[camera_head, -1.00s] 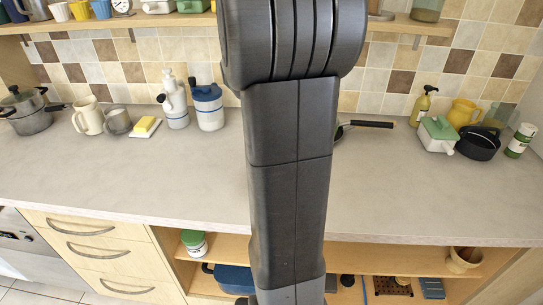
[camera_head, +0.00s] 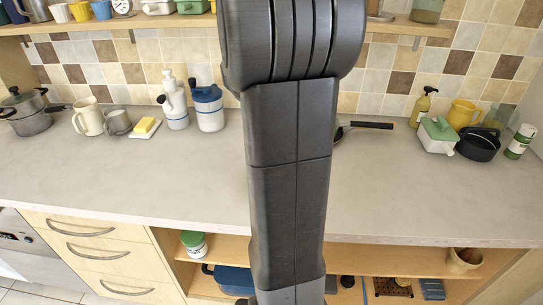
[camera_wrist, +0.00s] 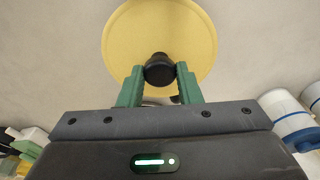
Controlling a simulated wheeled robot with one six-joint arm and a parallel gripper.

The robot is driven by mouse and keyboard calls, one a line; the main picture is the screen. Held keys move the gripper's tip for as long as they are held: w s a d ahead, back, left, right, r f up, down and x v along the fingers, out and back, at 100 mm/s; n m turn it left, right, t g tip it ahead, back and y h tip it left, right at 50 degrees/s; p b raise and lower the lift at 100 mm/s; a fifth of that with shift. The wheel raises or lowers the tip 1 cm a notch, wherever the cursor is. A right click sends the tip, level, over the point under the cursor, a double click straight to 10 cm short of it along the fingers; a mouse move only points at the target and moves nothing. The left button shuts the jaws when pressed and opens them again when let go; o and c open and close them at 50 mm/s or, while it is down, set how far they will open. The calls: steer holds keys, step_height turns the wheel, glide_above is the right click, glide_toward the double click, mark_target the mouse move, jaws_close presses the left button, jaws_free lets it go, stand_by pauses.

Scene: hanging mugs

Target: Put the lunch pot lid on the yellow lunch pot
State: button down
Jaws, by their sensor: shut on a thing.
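In the wrist view a round yellow lid (camera_wrist: 160,25) with a black knob (camera_wrist: 159,68) fills the upper middle. My gripper (camera_wrist: 160,74) has its two green fingers shut on the knob from both sides. The lid is seen face-on over the grey worktop, and I cannot tell its height. I cannot make out the yellow lunch pot in either view. In the head view my arm covers the middle of the worktop and hides my gripper and the lid.
On the worktop (camera_head: 420,190), left of my arm, stand a blue-and-white canister (camera_head: 208,108), mugs and a butter dish (camera_head: 145,128). To the right are a pan (camera_head: 370,125), a green-lidded dish (camera_head: 438,134), a black pot (camera_head: 478,145) and a yellow jug (camera_head: 462,113). The front worktop is clear.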

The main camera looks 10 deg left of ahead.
steer(key=shift+f+b, duration=0.45)
steer(key=shift+f, duration=0.25)
stand_by(0.4)
steer(key=c, duration=0.6)
jaws_free()
steer(key=shift+c, duration=0.2)
step_height(320, 180, up, 14)
steer(key=s, duration=0.1)
steer(key=shift+s+a, duration=0.15)
steer(key=shift+s, duration=0.15)
steer(key=shift+f, duration=0.15)
steer(key=f, duration=0.4)
steer(key=w+f, duration=0.1)
steer(key=f, duration=0.8)
steer(key=shift+w+f, duration=0.25)
steer(key=shift+w, duration=0.05)
steer(key=shift+r, duration=0.1)
